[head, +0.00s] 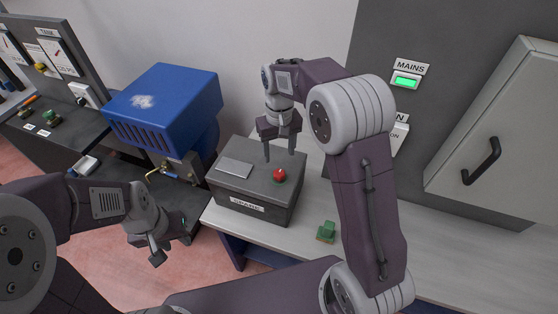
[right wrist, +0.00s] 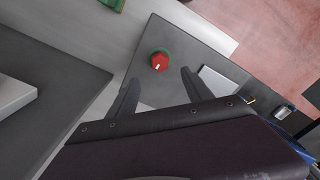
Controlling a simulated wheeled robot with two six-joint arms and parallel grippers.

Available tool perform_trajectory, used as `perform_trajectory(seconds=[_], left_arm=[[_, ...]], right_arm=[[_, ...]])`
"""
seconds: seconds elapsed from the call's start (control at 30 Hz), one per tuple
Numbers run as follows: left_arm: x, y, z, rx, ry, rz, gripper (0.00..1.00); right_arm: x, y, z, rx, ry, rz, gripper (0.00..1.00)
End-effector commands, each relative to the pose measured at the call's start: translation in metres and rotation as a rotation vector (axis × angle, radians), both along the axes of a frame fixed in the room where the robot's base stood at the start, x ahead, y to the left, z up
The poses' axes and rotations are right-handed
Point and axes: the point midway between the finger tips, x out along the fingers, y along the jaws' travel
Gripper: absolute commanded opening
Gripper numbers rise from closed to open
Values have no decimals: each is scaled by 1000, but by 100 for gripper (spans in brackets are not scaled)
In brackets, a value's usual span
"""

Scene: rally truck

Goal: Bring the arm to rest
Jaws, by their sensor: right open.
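My right gripper (head: 280,148) is open and empty, pointing down just above and behind the dark grey box on the bench. Its two fingers also show in the right wrist view (right wrist: 159,92), on either side of the box top. A red knob (head: 280,174) with a green base stands on the box top, slightly in front of the fingers, and it shows in the right wrist view (right wrist: 159,61) beyond the fingertips. My left gripper (head: 172,250) hangs low at the left, over the pink floor, with its fingers apart and nothing between them.
The grey box (head: 232,206) has a light panel and a front label. A blue machine (head: 165,108) stands left of it. A green part (head: 326,231) lies on the bench. A grey cabinet (head: 500,130) with a handle and a lit green mains indicator (head: 405,81) are at right.

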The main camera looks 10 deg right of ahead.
Motion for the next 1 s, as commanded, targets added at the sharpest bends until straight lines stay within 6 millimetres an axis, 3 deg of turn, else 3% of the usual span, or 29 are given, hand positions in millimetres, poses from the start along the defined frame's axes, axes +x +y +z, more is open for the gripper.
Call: perform_trajectory(seconds=[0.47,0.6,0.8,1.0], left_arm=[[0,0,-1,0,0,0,36],[0,0,-30,0,0,0,36],[0,0,-74,0,0,0,36],[0,0,-90,0,0,0,36]], right_arm=[[0,0,0,0,1,0,59],[0,-10,-6,6,-47,-24,59],[-84,-35,-61,11,-18,-87,59],[-167,-45,-122,19,-30,-132,59]])
